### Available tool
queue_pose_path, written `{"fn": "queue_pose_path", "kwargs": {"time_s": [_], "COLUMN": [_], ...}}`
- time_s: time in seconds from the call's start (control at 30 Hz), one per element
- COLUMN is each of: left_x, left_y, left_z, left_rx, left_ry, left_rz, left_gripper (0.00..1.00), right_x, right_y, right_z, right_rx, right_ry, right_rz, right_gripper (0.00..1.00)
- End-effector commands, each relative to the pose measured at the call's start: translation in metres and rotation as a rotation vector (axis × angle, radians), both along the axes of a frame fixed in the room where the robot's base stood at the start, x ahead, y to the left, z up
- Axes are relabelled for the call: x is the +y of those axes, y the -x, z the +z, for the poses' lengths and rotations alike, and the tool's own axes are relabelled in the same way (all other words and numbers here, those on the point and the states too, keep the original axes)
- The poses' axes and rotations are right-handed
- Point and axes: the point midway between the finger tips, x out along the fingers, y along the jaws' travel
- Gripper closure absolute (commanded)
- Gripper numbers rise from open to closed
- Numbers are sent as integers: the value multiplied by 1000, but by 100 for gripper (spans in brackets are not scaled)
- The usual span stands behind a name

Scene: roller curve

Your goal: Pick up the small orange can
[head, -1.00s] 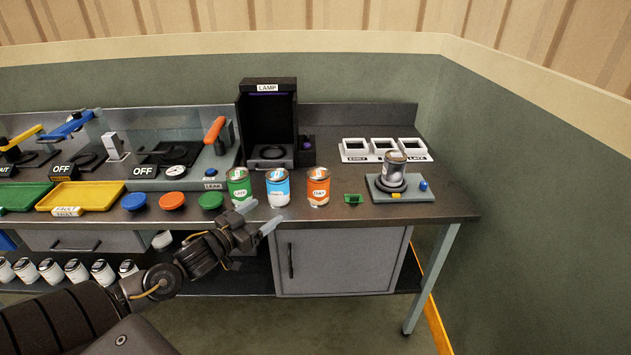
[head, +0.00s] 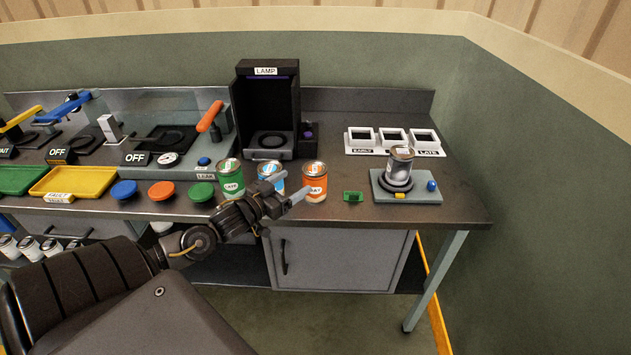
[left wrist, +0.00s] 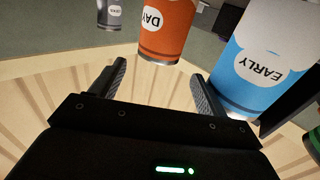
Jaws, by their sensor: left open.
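The small orange can (head: 314,184), labelled DAY, stands upright on the bench, right of the blue and green cans. It also shows in the left wrist view (left wrist: 168,28), upside down in that picture and ahead of the fingers. My left gripper (head: 290,189) is open and empty, just left of the orange can in the head view and in front of the blue can. Its two fingers also show in the left wrist view (left wrist: 155,82), with the orange can beyond them and not between them. My right gripper is not in view.
The blue can (head: 270,173), labelled EARLY, stands close by, partly hidden by my gripper. The green can (head: 231,181) is left of it. A grey can (head: 400,168) stands on a pad at right. A small green piece (head: 353,197) lies right of the orange can.

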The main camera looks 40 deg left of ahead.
Motion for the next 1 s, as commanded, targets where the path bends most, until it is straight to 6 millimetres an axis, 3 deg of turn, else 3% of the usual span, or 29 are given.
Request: {"fn": "queue_pose_path", "kwargs": {"time_s": [0.1, 0.3, 0.47, 0.8, 1.0], "left_x": [-2, -4, -5, -9, -9], "left_y": [-15, -23, -31, -74, -78], "left_z": [1, 0, 1, 1, 0], "left_rx": [-1, 1, -1, 0, 1], "left_ry": [1, 0, 0, 0, -1], "left_rz": [0, -3, -4, -4, -5], "left_gripper": [25, 25, 25, 25, 25], "right_x": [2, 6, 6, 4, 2], "right_y": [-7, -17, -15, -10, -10], "right_z": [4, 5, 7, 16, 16], "right_rx": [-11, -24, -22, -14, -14], "right_ry": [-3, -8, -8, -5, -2], "right_rz": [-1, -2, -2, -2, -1], "right_gripper": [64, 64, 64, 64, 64]}}
